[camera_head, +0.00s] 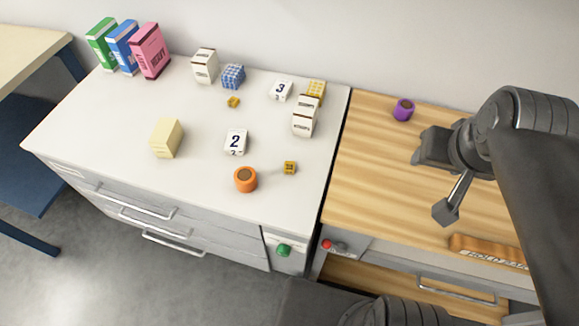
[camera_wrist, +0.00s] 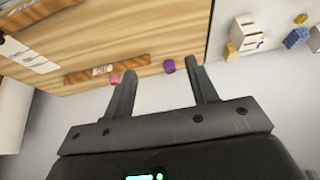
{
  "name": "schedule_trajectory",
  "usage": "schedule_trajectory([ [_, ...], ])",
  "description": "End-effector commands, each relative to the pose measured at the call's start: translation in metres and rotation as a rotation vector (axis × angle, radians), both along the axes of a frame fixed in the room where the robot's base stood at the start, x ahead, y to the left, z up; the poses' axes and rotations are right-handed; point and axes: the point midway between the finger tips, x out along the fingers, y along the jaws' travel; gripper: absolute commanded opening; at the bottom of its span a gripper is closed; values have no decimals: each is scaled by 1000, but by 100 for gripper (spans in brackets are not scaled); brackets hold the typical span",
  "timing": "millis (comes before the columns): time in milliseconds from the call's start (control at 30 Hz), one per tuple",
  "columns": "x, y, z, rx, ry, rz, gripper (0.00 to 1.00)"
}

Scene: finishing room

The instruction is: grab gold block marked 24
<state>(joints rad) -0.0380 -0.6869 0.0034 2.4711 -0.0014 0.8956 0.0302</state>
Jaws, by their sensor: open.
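Two small gold blocks sit on the white counter top. One gold block (camera_head: 290,168) is near the front right, beside the orange ring-like piece, with dark marks on it. The other gold block (camera_head: 233,102) is farther back, in front of the blue checked cube. The marks are too small to read, so I cannot tell which one is marked 24. My gripper (camera_head: 437,178) is open and empty above the wooden top, right of both blocks. Its two fingers stand apart in the wrist view (camera_wrist: 161,70), with no block between them.
The white counter (camera_head: 90,130) also holds an orange piece (camera_head: 245,180), a "2" block (camera_head: 236,142), a "3" block (camera_head: 281,91), cream boxes (camera_head: 305,122), a pale yellow block (camera_head: 166,138) and upright boxes (camera_head: 150,51). A purple piece (camera_head: 403,110) stands on the wooden top (camera_head: 370,170).

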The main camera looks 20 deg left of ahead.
Motion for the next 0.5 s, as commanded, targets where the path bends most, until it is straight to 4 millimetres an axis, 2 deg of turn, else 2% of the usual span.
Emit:
schedule_trajectory([
  [267, 55, 54, -18, 19, 125, 60, 53],
  [500, 94, 116, -48, 17, 231, 104, 53],
])
